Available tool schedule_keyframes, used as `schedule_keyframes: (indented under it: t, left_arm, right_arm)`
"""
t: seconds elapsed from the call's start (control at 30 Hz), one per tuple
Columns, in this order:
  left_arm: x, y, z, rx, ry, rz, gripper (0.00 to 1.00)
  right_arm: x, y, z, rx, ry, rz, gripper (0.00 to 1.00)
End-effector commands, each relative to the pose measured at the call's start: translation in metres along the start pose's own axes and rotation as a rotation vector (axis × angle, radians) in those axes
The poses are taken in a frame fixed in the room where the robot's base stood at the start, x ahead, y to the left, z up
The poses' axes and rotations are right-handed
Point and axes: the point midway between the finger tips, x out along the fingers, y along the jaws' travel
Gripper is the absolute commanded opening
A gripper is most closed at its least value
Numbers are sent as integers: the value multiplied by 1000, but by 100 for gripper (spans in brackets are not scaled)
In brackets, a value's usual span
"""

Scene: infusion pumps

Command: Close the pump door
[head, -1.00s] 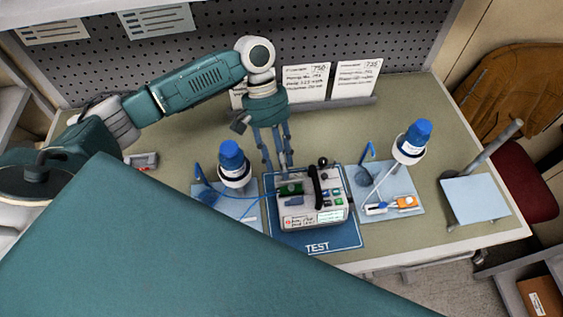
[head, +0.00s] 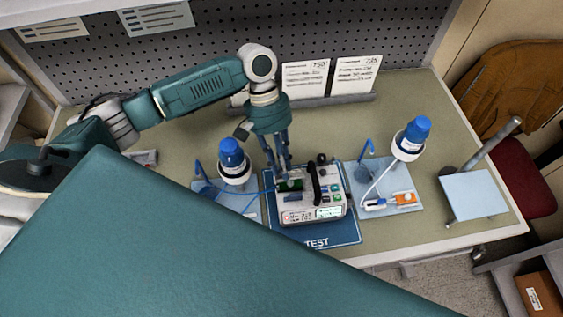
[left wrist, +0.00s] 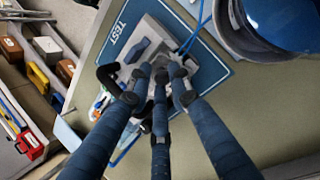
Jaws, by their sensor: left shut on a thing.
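The pump (head: 312,213), a pale box with a dark carrying handle and small coloured buttons, sits on the blue TEST mat (head: 330,238). A dark green recess (head: 290,185) shows at its back left. My left gripper (head: 284,173) comes down there from behind, its fingers drawn together at the pump. It is shut on a small part that looks like the pump door, mostly hidden by the fingers. In the left wrist view the fingers (left wrist: 163,75) meet over the pump (left wrist: 150,45). The door's exact angle cannot be told. My right gripper is not in view.
Blue-capped bottles stand on both sides of the pump, left (head: 232,160) and right (head: 412,138). A blue tube runs from the left one to the pump. An orange-and-white device (head: 403,198) lies on the right mat. A tilted light-blue panel (head: 474,195) stands far right.

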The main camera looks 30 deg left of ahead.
Motion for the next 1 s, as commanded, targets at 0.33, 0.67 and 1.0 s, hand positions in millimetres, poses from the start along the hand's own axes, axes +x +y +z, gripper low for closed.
schedule_keyframes:
  t: [0.33,0.67,1.0]
  left_arm:
    - [10,2,12,34,198,-77,0]
    - [23,5,20,63,412,-156,0]
    - [30,5,22,78,531,-201,0]
  right_arm:
    - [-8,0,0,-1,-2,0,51]
    - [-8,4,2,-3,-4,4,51]
    - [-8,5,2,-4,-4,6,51]
